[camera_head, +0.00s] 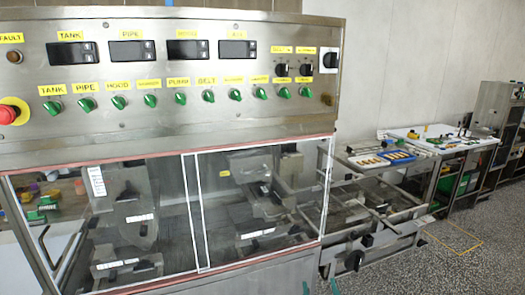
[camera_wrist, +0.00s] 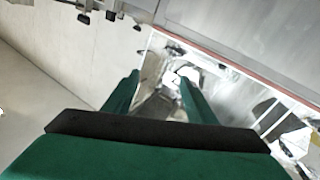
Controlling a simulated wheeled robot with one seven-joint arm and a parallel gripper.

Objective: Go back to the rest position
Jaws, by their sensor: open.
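My gripper (camera_wrist: 160,80) shows in the wrist view with its two green fingers apart and nothing between them. Two small green tips at the bottom edge of the head view look like its fingers (camera_head: 319,288); the rest of the arm is out of that frame. The enrober (camera_head: 180,145), a steel machine with a control panel (camera_head: 170,70) and clear guard windows, fills the left and middle of the head view. In the wrist view its steel side (camera_wrist: 255,35) is at the upper right. My gripper appears apart from it.
A metal frame with rails (camera_head: 375,205) extends from the machine's right end. A shelf rack (camera_head: 495,110) stands at the far right. Speckled floor (camera_head: 470,265) at the lower right is clear.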

